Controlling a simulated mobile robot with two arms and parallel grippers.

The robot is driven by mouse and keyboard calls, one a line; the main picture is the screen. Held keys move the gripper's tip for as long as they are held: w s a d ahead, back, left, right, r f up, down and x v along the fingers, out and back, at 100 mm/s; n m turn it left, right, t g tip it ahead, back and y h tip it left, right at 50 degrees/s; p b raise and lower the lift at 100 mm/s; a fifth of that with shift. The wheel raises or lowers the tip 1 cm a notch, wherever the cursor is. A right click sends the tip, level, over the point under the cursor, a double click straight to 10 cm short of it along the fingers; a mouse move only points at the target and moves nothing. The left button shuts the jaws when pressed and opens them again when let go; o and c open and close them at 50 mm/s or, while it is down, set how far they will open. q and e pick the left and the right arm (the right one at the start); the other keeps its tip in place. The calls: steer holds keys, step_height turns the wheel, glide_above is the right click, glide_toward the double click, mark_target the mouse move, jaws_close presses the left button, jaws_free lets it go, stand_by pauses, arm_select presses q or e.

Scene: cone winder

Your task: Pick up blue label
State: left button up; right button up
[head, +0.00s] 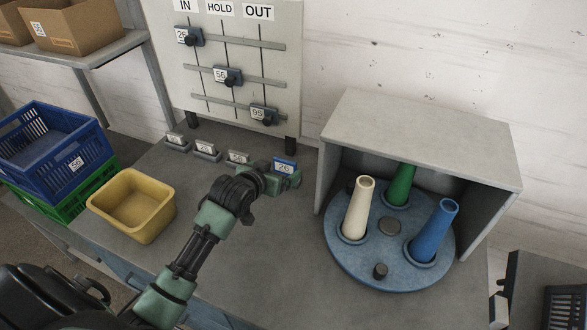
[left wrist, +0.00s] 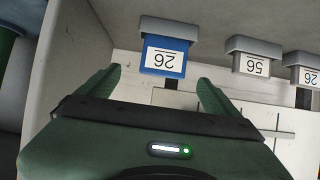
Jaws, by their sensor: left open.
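My right gripper is in neither view.
Grey-holder labels (head: 206,149) stand in a row left of the blue one. Behind is a board (head: 240,50) with IN, HOLD and OUT columns. A yellow bin (head: 133,205) is left; a turntable (head: 390,280) with cones sits under a grey hood (head: 425,135) at right.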

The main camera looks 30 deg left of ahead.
mark_target(284, 163)
arm_select(q)
steer(key=shift+w+a+f, duration=0.15)
steer(key=shift+w, duration=0.2)
steer(key=shift+w+f, duration=0.15)
steer(key=shift+w, duration=0.4)
steer(key=shift+w+f+p, duration=0.15)
steer(key=shift+w+p, duration=0.05)
steer(key=shift+p, duration=0.15)
steer(key=p+x, duration=0.1)
steer(key=x, duration=0.3)
steer(key=shift+w+a, duration=0.15)
steer(key=shift+a, duration=0.05)
steer(key=shift+w+f, duration=0.2)
steer(key=shift+w, duration=0.15)
steer(key=shift+c, duration=0.9)
steer(key=c, duration=1.3)
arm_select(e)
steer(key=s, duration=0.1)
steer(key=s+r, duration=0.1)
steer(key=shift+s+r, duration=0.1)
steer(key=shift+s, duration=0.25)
arm_select(q)
steer(key=shift+o, duration=0.2)
steer(key=shift+r, duration=0.1)
